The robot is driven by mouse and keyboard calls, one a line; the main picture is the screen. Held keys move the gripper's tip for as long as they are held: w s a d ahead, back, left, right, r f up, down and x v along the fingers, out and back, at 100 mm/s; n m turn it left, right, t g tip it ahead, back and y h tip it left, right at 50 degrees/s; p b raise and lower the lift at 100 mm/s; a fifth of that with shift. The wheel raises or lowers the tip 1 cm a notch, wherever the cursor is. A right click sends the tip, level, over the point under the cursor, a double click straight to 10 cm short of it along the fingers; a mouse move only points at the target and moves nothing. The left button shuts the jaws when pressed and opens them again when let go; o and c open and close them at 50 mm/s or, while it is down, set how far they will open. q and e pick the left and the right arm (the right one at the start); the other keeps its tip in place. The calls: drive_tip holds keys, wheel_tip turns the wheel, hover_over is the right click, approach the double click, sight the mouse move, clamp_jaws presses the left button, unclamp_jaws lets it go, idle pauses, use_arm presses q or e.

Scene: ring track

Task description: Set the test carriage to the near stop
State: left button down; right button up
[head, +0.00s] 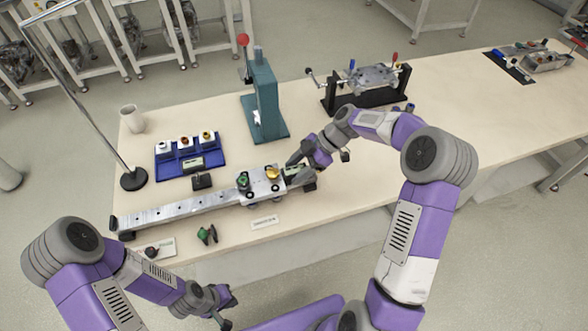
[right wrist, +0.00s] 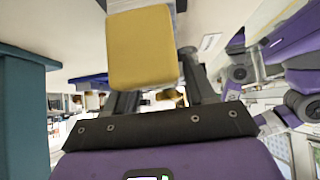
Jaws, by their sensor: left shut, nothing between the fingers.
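The test carriage (head: 262,186) is a silver block with a green knob (head: 243,181) and a yellow knob (head: 273,173) on top. It sits toward the right end of the long metal rail (head: 180,208). My right gripper (head: 298,173) is at the carriage's right end, its fingers apart; contact cannot be told. The right wrist view shows a large yellow block (right wrist: 142,48) close ahead, partly covering the fingers. My left gripper (head: 228,309) is shut and empty, in front of the table's near edge, away from the rail.
A blue tray (head: 180,170) with several capped blocks stands behind the rail. A teal press (head: 263,100) and a black-framed fixture (head: 365,92) stand further back. A green clamp-like part (head: 207,235) and a label card (head: 264,222) lie before the rail. A lamp stand (head: 133,179) is at left.

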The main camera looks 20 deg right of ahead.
drive_tip(key=shift+o, duration=0.5)
drive_tip(key=shift+a, duration=0.15)
drive_tip(key=p+v, duration=0.1)
drive_tip(key=v, duration=0.6)
drive_tip(key=shift+d+r+p, duration=0.25)
drive_tip(key=shift+p, duration=0.05)
